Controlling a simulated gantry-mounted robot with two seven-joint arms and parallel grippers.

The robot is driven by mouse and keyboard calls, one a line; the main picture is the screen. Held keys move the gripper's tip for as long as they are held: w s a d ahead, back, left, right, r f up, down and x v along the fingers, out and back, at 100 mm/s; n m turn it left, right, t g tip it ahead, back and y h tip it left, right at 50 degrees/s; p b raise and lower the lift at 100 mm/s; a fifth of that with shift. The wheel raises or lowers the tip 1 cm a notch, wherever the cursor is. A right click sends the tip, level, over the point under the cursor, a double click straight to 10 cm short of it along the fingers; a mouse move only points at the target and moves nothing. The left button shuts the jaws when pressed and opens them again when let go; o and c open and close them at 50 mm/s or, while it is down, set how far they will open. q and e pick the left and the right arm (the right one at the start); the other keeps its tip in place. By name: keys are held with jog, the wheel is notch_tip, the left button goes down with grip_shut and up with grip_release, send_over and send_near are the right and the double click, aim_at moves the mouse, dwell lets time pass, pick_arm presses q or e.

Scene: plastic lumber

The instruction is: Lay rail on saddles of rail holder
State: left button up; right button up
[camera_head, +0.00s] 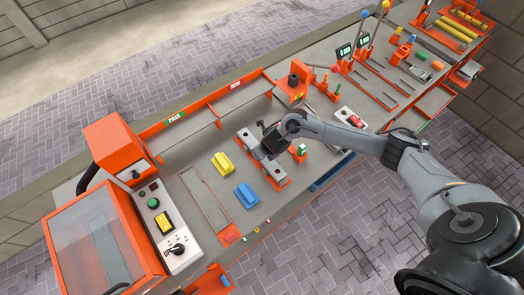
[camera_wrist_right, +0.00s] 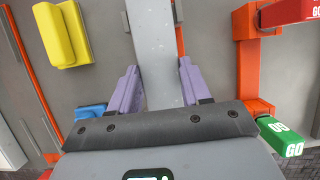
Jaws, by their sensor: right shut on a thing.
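The grey rail (camera_wrist_right: 153,45) runs up the middle of the right wrist view, between the two purple fingers of my right gripper (camera_wrist_right: 157,88). The gripper is shut on it. In the head view my right gripper (camera_head: 272,143) is low over the bench and covers part of the rail. A grey bar with orange parts under it (camera_head: 274,175), apparently the rail with its holder, shows there. Small orange edges (camera_wrist_right: 180,42) show beside the rail in the wrist view. Whether the rail rests on the saddles cannot be told. My left gripper is not in view.
A yellow block (camera_head: 222,163) and a blue block (camera_head: 246,195) lie left of the rail. A green GO piece (camera_wrist_right: 280,137) on an orange stand (camera_wrist_right: 249,70) is close on the right. An orange machine (camera_head: 118,150) stands at the bench's left end.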

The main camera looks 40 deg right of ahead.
jog(key=o, duration=1.3)
jog(key=p+v, duration=0.2)
jog(key=v, duration=0.8)
jog(key=shift+r, duration=0.4)
jog(key=shift+s, duration=0.1)
